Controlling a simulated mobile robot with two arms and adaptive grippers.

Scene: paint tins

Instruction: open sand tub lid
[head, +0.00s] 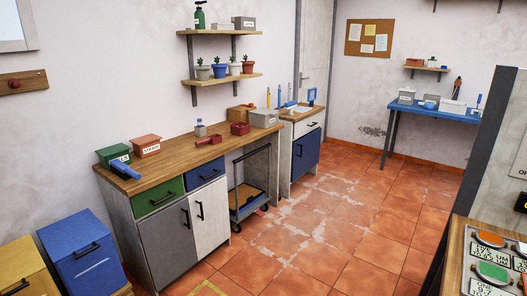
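I cannot make out a tub labelled as sand in the head view. At the lower left stand a blue bin (82,246) and a yellow bin (24,270), each closed on top and with a dark handle. At the lower right, a wooden surface (455,262) holds an item with an orange top (489,239) and one with a green top (492,273), beside white labels too small to read surely. Neither of my grippers shows.
A wooden counter (175,165) over cabinets runs along the left wall, with a green box (112,154) and a red box (147,145) on it. A cart (250,195) stands under its far end. A blue table (436,115) is at the back. The tiled floor (330,235) is open.

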